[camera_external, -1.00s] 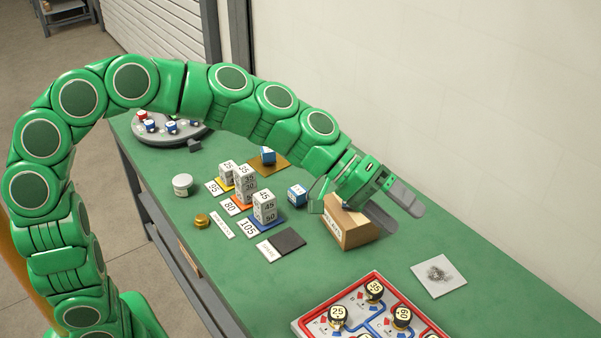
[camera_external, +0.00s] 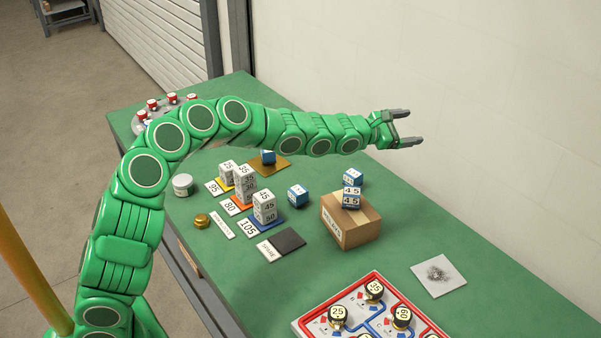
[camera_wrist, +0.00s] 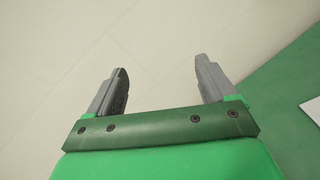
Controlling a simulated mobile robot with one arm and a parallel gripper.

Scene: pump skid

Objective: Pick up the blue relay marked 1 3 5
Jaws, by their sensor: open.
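Several blue relays show in the external view. One (camera_external: 298,195) sits on the green table left of the cardboard box, and another (camera_external: 268,157) is on a brown mat farther back. A blue and white relay (camera_external: 351,197) marked 4 5 is on the box (camera_external: 350,226), with another blue one (camera_external: 353,178) just above it in the picture; I cannot tell if they touch. No marking 1 3 5 is legible. My gripper (camera_external: 411,127) is open and empty, raised beyond the box near the wall. The wrist view also shows its fingers (camera_wrist: 162,85) apart, with nothing between.
Grey-white block stacks (camera_external: 265,207) stand on coloured mats beside number cards. A red-edged board (camera_external: 365,312) with round black knobs is at the front. A white plate (camera_external: 438,275) lies at right. Red and white pieces (camera_external: 172,98) stand at the back left. The wall is close behind.

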